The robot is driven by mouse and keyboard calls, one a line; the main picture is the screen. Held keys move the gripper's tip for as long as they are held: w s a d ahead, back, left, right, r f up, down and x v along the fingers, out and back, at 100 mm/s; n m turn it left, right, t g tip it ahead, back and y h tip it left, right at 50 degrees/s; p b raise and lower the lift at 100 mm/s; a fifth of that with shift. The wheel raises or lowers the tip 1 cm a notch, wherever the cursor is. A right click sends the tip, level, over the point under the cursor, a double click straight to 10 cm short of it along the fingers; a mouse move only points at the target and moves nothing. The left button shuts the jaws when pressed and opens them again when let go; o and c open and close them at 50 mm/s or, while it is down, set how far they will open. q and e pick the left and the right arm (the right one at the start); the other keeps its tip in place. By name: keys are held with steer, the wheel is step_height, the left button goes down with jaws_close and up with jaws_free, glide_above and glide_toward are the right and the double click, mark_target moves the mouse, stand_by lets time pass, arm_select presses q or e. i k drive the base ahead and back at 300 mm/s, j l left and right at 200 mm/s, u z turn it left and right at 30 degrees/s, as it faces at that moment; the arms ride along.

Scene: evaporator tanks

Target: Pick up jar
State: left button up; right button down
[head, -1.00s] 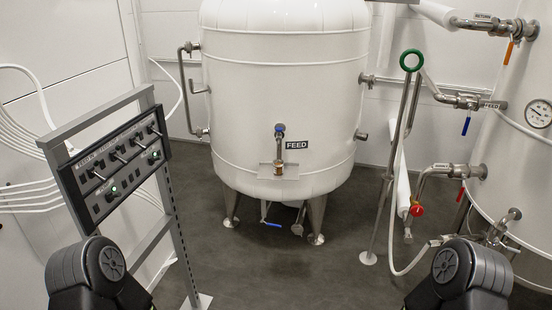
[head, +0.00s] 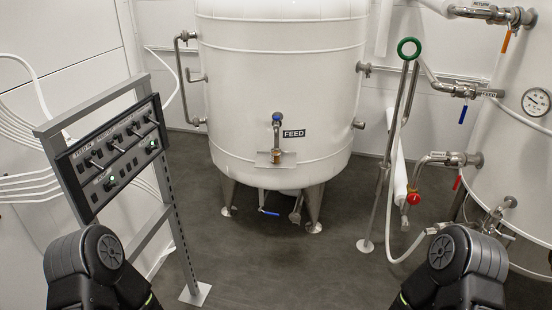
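A small brownish jar (head: 277,157) stands on a little metal shelf (head: 263,160) on the front of the white FEED tank (head: 235,110). A metal tap with a blue top (head: 277,120) is directly above it. The jar is small in the picture, so its contents cannot be made out. Only upper parts of my two arms show at the bottom left and bottom right. Neither gripper is in view, and both arms in view are well apart from the jar.
A control panel on a grey frame (head: 167,190) stands at left. At right are a green-topped metal stand (head: 409,48), a hose and piping with a red valve (head: 414,198), and another tank (head: 510,150). Dark floor (head: 270,265) before the FEED tank is clear.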

mark_target(276, 156)
steer(key=u, duration=4)
steer(key=z, duration=4)
steer(key=i+l+z, duration=0.15)
steer(key=i+l, duration=0.25)
steer(key=i+l+z, duration=0.1)
steer(key=i+l, duration=0.25)
steer(key=i, duration=0.2)
steer(key=i+l+z, duration=0.15)
steer(key=i+l, duration=0.15)
steer(key=i, duration=0.2)
